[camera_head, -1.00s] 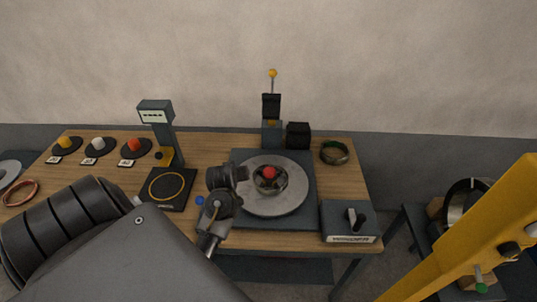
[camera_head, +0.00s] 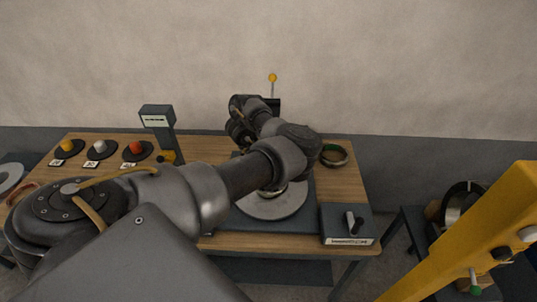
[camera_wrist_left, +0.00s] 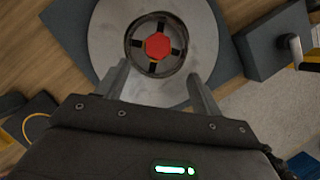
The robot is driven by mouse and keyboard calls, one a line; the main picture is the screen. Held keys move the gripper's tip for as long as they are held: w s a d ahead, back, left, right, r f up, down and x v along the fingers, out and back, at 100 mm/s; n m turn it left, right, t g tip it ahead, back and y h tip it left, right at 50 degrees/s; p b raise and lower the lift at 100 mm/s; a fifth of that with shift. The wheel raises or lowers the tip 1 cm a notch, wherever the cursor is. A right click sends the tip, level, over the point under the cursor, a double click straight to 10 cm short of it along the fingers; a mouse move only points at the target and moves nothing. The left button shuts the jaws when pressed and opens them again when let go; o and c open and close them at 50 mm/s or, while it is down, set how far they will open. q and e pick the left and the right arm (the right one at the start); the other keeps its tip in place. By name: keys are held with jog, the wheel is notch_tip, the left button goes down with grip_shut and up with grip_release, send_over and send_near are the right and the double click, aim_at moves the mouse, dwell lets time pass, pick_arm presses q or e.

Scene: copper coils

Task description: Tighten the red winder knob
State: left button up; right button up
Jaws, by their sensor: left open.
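The red winder knob (camera_wrist_left: 158,46) shows in the left wrist view, in the middle of a dark round hub on the grey winder disc (camera_wrist_left: 205,38). In the head view my left arm hides the knob, and only the front part of the disc (camera_head: 268,207) shows. My left gripper (camera_wrist_left: 160,82) is open and empty; its two fingers point toward the disc, one on each side below the hub. In the head view the arm reaches over the winder, and the fingers are hidden. My right gripper is not in view.
A control box with a black switch (camera_head: 348,224) stands right of the winder. A scale-like stand (camera_head: 158,125) and yellow, white and red knobs (camera_head: 136,148) on dark discs are at the left. A yellow beam (camera_head: 470,240) crosses the right.

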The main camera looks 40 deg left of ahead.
pick_arm(q)
jog(key=b+x, duration=0.5)
jog(key=x, duration=0.4)
jog(key=shift+a+f+b, duration=0.1)
jog(key=shift+f+b, duration=0.2)
jog(key=shift+w+f, duration=0.3)
jog(key=shift+f, duration=0.25)
jog(key=c, duration=1)
